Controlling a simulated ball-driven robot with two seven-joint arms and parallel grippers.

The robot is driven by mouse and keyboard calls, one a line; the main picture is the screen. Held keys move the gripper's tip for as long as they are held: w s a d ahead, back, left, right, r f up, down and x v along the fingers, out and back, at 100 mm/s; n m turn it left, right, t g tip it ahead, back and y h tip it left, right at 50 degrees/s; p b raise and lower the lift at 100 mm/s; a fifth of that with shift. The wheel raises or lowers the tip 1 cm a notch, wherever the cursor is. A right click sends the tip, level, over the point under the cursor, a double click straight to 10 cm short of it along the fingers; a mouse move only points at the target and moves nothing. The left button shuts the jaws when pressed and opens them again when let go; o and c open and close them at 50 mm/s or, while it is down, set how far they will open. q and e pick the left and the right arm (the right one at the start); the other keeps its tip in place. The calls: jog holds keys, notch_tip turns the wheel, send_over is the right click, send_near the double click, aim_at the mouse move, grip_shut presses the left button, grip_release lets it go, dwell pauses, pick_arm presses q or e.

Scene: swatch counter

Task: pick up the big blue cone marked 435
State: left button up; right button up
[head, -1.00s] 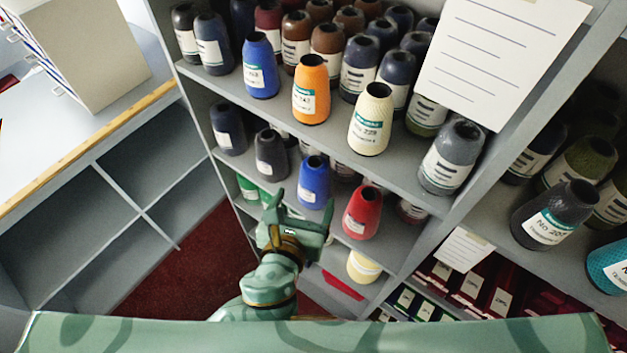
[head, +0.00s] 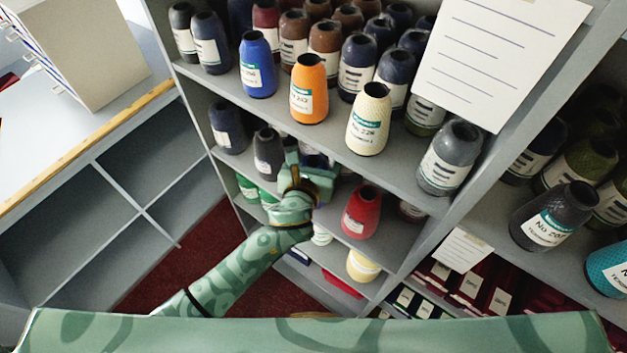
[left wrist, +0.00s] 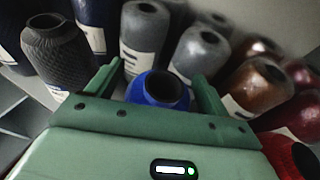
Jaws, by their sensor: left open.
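A blue cone (left wrist: 148,96) stands on the middle shelf. In the left wrist view its open top shows between the two fingers of my left gripper (left wrist: 156,74), with a gap at each side. In the head view my left gripper (head: 313,165) is open and covers most of this cone; only a little dark blue (head: 314,160) shows, and its label is hidden. Another blue cone (head: 258,70) stands on the shelf above, its white label too small to read surely. My right gripper is not in view.
A red cone (head: 361,212) stands close right of the left gripper, and a dark grey cone (head: 268,155) close left. Grey cones (left wrist: 200,52) stand behind. The upper shelf, with an orange cone (head: 309,90) and a cream cone (head: 369,120), overhangs. A paper sheet (head: 495,60) hangs upper right.

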pick_arm(q)
jog(key=c, duration=1.6)
jog(key=shift+r, duration=0.1)
